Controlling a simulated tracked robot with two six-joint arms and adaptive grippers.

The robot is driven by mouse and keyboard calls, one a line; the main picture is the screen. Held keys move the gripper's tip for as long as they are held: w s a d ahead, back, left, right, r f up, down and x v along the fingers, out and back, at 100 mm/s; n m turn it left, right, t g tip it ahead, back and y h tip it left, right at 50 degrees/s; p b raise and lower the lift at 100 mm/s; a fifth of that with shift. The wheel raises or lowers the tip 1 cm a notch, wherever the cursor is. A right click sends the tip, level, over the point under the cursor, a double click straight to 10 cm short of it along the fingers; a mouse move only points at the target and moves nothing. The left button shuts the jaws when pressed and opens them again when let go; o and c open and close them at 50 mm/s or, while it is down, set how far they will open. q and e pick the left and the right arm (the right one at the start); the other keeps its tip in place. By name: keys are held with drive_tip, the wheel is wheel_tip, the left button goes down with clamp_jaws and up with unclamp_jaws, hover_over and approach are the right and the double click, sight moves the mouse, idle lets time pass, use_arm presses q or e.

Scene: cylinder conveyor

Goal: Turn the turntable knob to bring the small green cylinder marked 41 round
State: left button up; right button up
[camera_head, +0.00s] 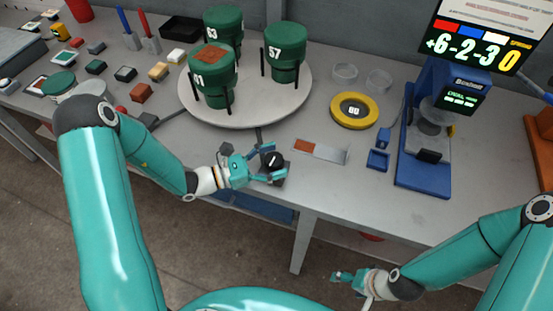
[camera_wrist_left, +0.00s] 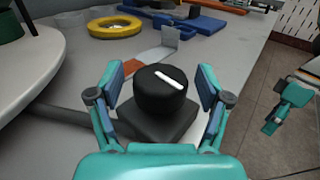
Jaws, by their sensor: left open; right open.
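The knob (camera_head: 272,161) is black with a white line on top and sits on a dark square base at the table's front edge. My left gripper (camera_head: 275,163) is open around the knob. In the left wrist view the knob (camera_wrist_left: 160,95) stands between the two apart fingers, with a gap visible on each side. The round grey turntable (camera_head: 262,116) carries three dark green cylinders. The front one (camera_head: 213,76) has a brown top patch and a mark like 01 or 41. Another (camera_head: 285,52) reads 57; the rear one (camera_head: 223,22) seems to read 63. My right gripper (camera_head: 344,280) is open and empty, off the table's front.
A yellow ring (camera_head: 354,110) and two clear dishes lie right of the turntable. A blue scale-like device (camera_head: 424,165) and a screen (camera_head: 490,38) stand farther right. Small blocks and tools crowd the table's left. A grey strip with a brown end (camera_head: 318,151) lies near the knob.

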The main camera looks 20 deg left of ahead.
use_arm(q)
drive_tip(key=c, duration=1.2)
drive_tip(key=shift+f+n+t+y+b, duration=0.1)
drive_tip(key=shift+n+t+y+b, duration=0.2)
drive_tip(key=shift+t+b, duration=0.1)
drive_tip(key=o, duration=1.2)
